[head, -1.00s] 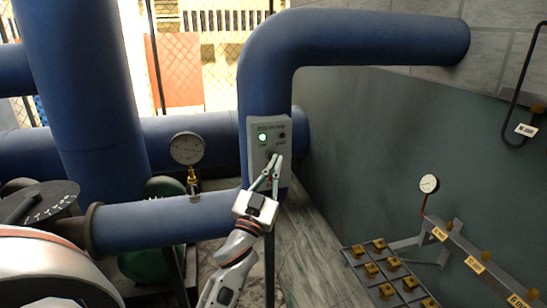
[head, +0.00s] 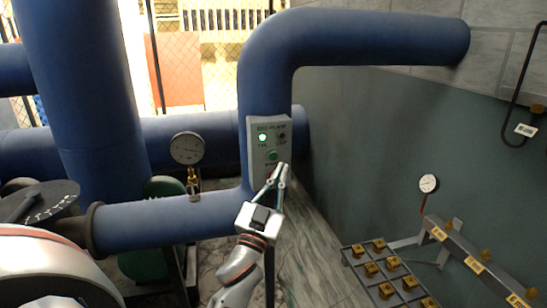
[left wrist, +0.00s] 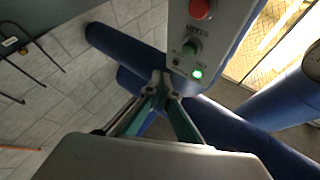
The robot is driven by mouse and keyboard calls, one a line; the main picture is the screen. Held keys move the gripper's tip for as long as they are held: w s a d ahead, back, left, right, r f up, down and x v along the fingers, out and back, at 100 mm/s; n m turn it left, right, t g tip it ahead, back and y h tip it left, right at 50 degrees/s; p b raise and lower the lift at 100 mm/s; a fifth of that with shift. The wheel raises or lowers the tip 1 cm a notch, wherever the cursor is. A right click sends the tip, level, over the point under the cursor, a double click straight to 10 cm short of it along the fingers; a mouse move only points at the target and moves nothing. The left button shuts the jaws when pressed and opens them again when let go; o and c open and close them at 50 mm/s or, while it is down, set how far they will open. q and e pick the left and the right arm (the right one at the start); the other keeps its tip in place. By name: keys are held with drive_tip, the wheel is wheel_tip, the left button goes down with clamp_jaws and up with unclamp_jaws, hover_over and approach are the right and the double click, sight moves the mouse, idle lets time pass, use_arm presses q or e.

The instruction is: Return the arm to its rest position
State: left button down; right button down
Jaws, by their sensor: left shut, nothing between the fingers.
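My left gripper (head: 281,167) is shut and empty, just below and in front of the grey control box (head: 254,160) in the head view. The box has a lit green lamp (head: 262,138), a dark lamp (head: 282,135) and a green button (head: 272,155). In the left wrist view the shut fingertips (left wrist: 163,77) are apart from the box (left wrist: 217,35). That view also shows a red button (left wrist: 201,8), a green knob (left wrist: 192,46) and the lit green lamp (left wrist: 197,74). My right gripper is not in view.
Thick blue pipes (head: 350,36) run behind and beside the box. A gauge (head: 187,149) stands on the lower pipe to the left. A rack with brass fittings (head: 372,269) and a second gauge (head: 428,184) are at the lower right. The floor between them is clear.

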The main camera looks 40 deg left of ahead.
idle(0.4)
use_arm(q)
drive_tip(key=s+d+f+m+g+h, duration=0.1)
drive_tip(key=d+f+g+h, duration=0.1)
drive_tip(key=f, duration=0.6)
drive_tip(key=s+d+f+m+g+h, duration=0.1)
drive_tip(key=d+f, duration=0.2)
drive_tip(key=f, duration=0.5)
drive_tip(key=s+d+f+g+h, duration=0.1)
drive_tip(key=s+d+f+g, duration=0.2)
drive_tip(key=s+f, duration=0.4)
drive_tip(key=s+d+f+m+g+h, duration=0.1)
drive_tip(key=s+f, duration=0.5)
drive_tip(key=f, duration=0.6)
drive_tip(key=s+d+f+m+g+h, duration=0.1)
drive_tip(key=s+d+f+g+h, duration=0.1)
drive_tip(key=s+d+f+g, duration=0.3)
wheel_tip(320, 180, down, 4)
drive_tip(key=s+d, duration=0.2)
drive_tip(key=shift+s+f+h, duration=0.25)
drive_tip(key=shift+s+h, duration=0.05)
drive_tip(key=shift+h, duration=0.1)
drive_tip(key=shift+a, duration=0.15)
